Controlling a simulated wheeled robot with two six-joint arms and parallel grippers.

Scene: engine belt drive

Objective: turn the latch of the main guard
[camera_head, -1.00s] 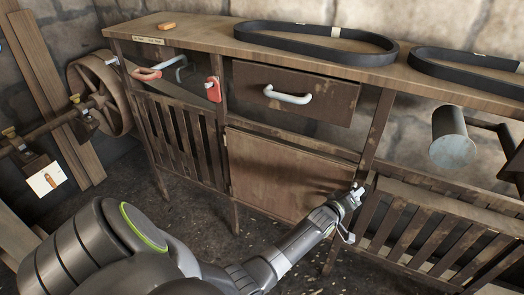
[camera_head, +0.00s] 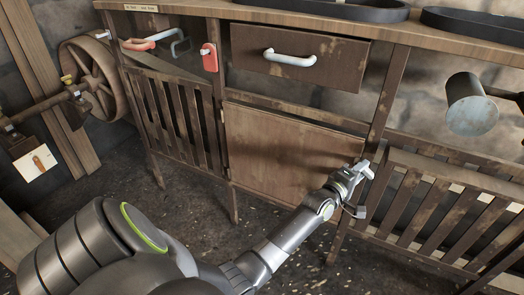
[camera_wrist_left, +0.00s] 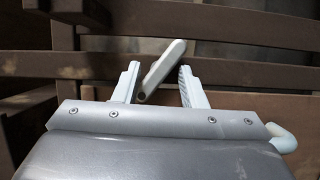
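My left gripper (camera_head: 367,170) is at the wooden post between the plain cabinet door and the right slatted guard (camera_head: 440,205). In the left wrist view its two pale fingers (camera_wrist_left: 158,74) are apart. A slim, light-grey bar, which looks like the latch (camera_wrist_left: 165,66), shows tilted between them, upper end to the right. Its lower end is close to the left finger; I cannot tell whether they touch. In the head view the gripper largely hides this spot. My right gripper is not in view.
A drawer with a white handle (camera_head: 290,59) is above the plain door (camera_head: 275,150). A red-handled part (camera_head: 209,57) and another slatted panel (camera_head: 172,118) are to the left. A grey cylinder (camera_head: 471,104) sticks out at the right.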

